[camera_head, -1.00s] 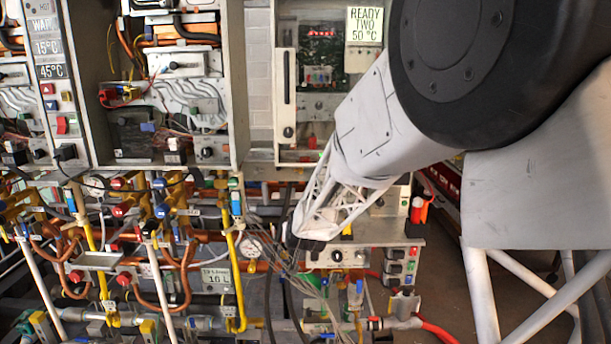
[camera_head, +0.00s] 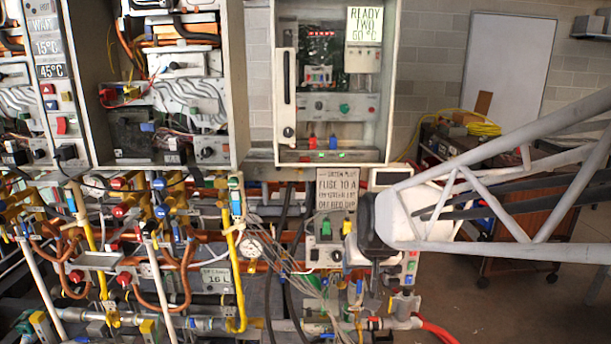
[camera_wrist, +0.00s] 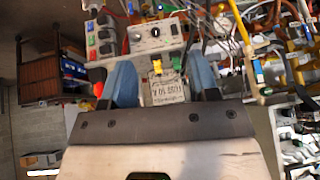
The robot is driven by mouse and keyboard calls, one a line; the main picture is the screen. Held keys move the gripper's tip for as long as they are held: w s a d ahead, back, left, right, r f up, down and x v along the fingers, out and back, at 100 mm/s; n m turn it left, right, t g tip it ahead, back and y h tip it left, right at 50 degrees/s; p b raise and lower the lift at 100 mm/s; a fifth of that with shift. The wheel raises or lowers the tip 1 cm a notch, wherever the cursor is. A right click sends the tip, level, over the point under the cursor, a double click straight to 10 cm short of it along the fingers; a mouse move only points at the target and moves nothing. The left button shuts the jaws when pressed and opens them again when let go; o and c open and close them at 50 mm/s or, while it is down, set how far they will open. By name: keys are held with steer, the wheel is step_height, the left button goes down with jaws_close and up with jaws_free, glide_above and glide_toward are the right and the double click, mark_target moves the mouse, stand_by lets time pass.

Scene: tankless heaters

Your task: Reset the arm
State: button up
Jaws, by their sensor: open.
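My gripper (camera_head: 375,262) is near the middle right of the head view, at the end of my white lattice arm, which comes in from the right. Its dark end hangs in front of the control box with coloured switches, hiding part of it. In the wrist view my gripper (camera_wrist: 160,78) shows two blue fingers spread apart with nothing held between them. A small printed tag (camera_wrist: 166,90) and a green connector show beyond the gap. I cannot tell how far the fingers are from the box.
An open heater cabinet (camera_head: 391,120) stands above and behind the gripper. Dense pipes and valves, with a yellow pipe (camera_head: 236,280), fill the left. A sign (camera_head: 337,188) stands just left of the gripper. A wheeled cart (camera_head: 530,225) is behind my arm; open floor lies lower right.

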steer(key=s+d+g, duration=0.1)
steer(key=s+d, duration=0.2)
steer(key=s, duration=0.8)
steer(key=s+d+g+h, duration=0.1)
steer(key=s+d, duration=0.3)
steer(key=s, duration=0.7)
steer(key=shift+s+f+m+g+h, duration=0.3)
steer(key=shift+m+g, duration=0.1)
steer(key=shift+g, duration=0.4)
